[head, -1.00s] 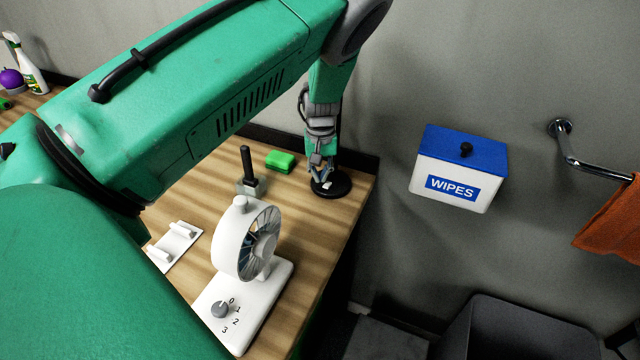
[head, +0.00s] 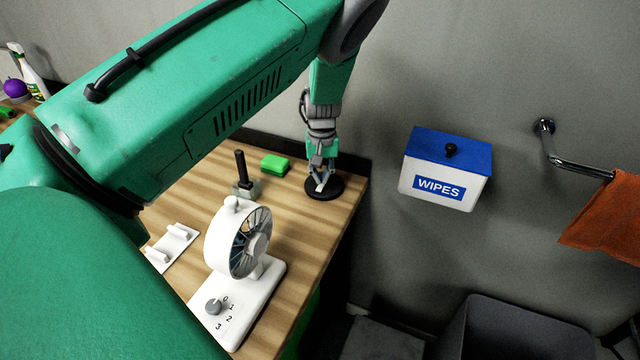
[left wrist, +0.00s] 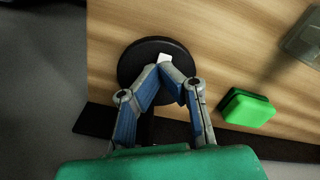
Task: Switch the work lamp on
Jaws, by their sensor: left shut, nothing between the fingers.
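A round black base (head: 335,190), which looks like the work lamp's, stands near the back right corner of the wooden top. It also shows in the left wrist view (left wrist: 133,62). A small white switch (left wrist: 165,57) sits on it. My left gripper (head: 320,184) is shut and empty, pointing down over the base. In the left wrist view its fingertips (left wrist: 170,72) meet right at the switch; I cannot tell whether they press it. No lamp head or light is recognisable; my arm may hide it. My right gripper is not in view.
A green sponge (head: 275,165) and a black-handled tool (head: 242,172) stand left of the base. A white fan (head: 238,245) with a dial is nearer. A wipes box (head: 445,170) hangs on the wall at right. A dark bin (head: 520,330) stands below.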

